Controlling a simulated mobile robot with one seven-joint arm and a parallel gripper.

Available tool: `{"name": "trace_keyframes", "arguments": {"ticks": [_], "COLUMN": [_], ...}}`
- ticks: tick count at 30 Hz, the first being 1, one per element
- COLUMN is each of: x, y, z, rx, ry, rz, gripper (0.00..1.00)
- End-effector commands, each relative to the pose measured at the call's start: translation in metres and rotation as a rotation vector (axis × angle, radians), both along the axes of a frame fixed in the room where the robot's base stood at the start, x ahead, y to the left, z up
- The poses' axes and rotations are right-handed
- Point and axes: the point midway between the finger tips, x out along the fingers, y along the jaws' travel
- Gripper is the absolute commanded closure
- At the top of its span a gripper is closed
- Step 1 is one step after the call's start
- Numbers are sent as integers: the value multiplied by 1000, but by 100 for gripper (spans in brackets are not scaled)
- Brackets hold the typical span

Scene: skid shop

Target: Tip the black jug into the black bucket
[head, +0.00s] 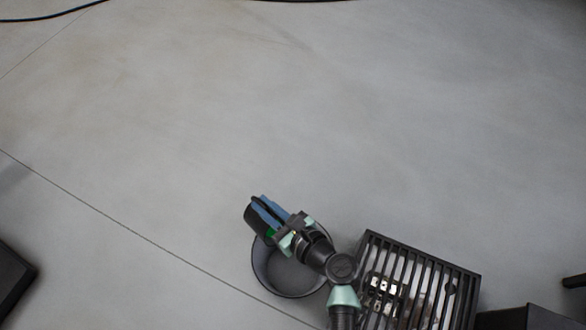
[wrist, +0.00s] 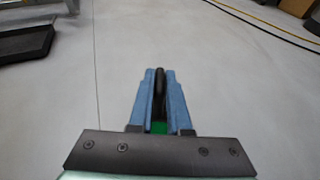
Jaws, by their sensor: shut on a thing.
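The black jug (head: 256,222) is held by my gripper (head: 265,208) over the upper left rim of the black bucket (head: 287,280) in the head view. My blue fingers are shut on the jug, whose dark handle (wrist: 159,92) shows between them in the wrist view. A green patch shows near the jug and between the finger bases. The jug appears tilted, but I cannot tell how far, nor whether anything runs out of it. The bucket stands on the floor, its opening partly covered by my gripper and arm. What lies in the bucket cannot be made out.
A black slatted crate (head: 459,276) with pale things under its bars stands just right of the bucket. Dark boxes (head: 527,318) are at the lower right. A dark tray-like edge (head: 13,285) is at the lower left. The grey floor above is clear, with a cable along the top.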

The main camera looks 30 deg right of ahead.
Motion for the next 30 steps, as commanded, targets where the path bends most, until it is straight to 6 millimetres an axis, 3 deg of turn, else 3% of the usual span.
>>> {"name": "trace_keyframes", "arguments": {"ticks": [9, 30], "x": [-20, -34], "y": [-6, -10], "z": [-10, -9], "rx": [26, 41], "ry": [-89, -152], "rz": [-3, -2], "gripper": [100, 100]}}
